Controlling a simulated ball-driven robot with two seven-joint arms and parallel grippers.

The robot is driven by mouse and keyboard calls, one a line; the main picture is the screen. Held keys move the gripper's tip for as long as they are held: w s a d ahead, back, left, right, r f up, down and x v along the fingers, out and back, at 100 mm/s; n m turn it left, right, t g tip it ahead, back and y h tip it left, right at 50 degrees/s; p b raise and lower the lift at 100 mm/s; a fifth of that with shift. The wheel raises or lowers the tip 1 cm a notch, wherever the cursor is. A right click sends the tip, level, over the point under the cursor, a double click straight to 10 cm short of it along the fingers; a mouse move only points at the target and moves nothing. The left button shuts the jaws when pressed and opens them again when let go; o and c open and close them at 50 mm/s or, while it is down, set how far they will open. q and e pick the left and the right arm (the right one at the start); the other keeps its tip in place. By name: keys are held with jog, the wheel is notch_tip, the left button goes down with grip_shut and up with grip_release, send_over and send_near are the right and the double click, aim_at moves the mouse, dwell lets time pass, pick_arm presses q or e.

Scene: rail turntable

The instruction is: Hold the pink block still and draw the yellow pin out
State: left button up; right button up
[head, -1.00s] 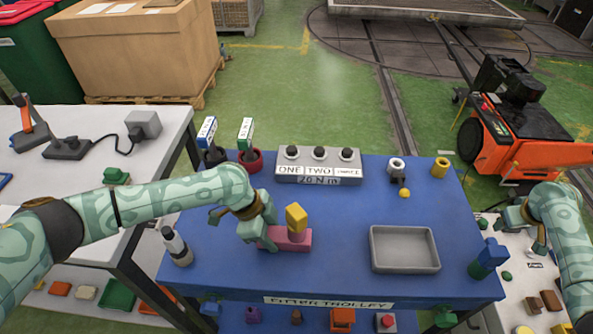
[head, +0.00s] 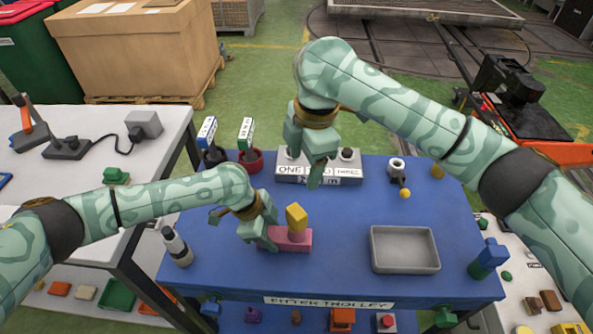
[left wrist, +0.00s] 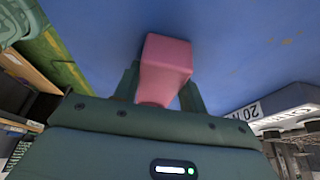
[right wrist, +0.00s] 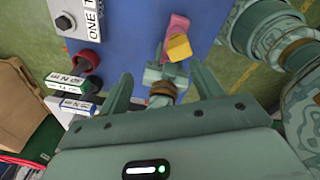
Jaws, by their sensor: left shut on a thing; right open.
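The pink block (head: 296,243) lies on the blue trolley top (head: 340,215), and the yellow pin (head: 296,217) stands up out of it. My left gripper (head: 272,240) is shut on the pink block at its left end. In the left wrist view the pink block (left wrist: 165,68) sits between the two fingers. My right gripper (head: 312,175) is open and empty, raised above and behind the pin, in front of the switch box. In the right wrist view the yellow pin (right wrist: 179,47) and pink block (right wrist: 177,25) show beyond the fingers, near my left gripper.
The grey box with black knobs (head: 288,170) stands at the back, partly hidden by my right gripper. A grey tray (head: 405,268) is at the right. A dark-and-white bottle (head: 176,246) stands at the left edge. Red cup (head: 250,160) is at the back left.

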aim_at(297, 211)
pick_arm(q)
jog(key=shift+f, duration=0.1)
pick_arm(e)
jog(key=s+f+n, duration=0.1)
jog(key=f, duration=0.3)
jog(key=s+a+f+h, duration=0.1)
jog(key=f, duration=0.2)
jog(key=s+f+n, duration=0.1)
jog(key=f, duration=0.3)
jog(key=shift+s+a+f+n, duration=0.15)
jog(key=shift+s+f+n, duration=0.05)
jog(key=shift+f+n, duration=0.15)
jog(key=shift+c, duration=0.3)
jog(key=c, duration=1.2)
jog(key=shift+r, duration=0.75)
jog(key=shift+r, duration=3)
